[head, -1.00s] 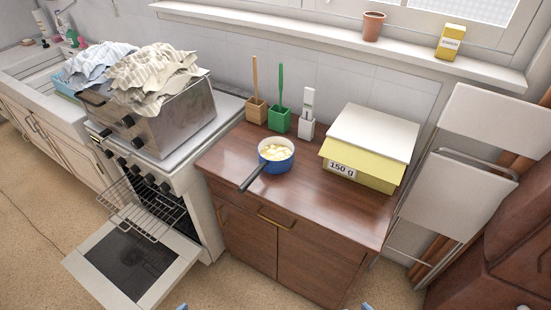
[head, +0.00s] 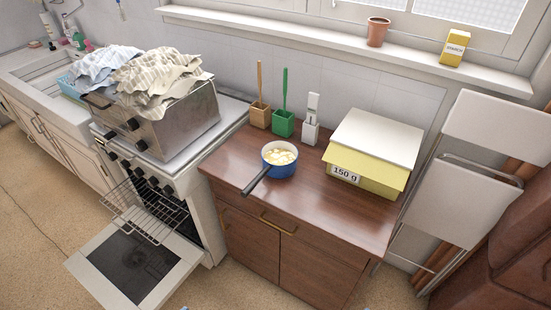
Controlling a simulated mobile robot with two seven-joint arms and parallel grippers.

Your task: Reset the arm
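A brown wooden dresser (head: 318,215) stands in the middle. A blue pot (head: 280,168) with a dark handle and pale yellow pieces inside sits on its top, with the handle pointing to the lower left. A yellow box (head: 366,182) with a white lid and a "150 g" label stands at the right of the top. Three holders stand at the back: a wooden one (head: 260,114), a green one (head: 283,122) and a white one (head: 311,131).
The oven door (head: 170,270) hangs open left of the dresser, with a wire rack (head: 130,205) pulled out. A metal oven (head: 180,120) with cloths on top stands on the stove. Folded white chairs (head: 455,200) lean at the right. The dresser's front top is clear.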

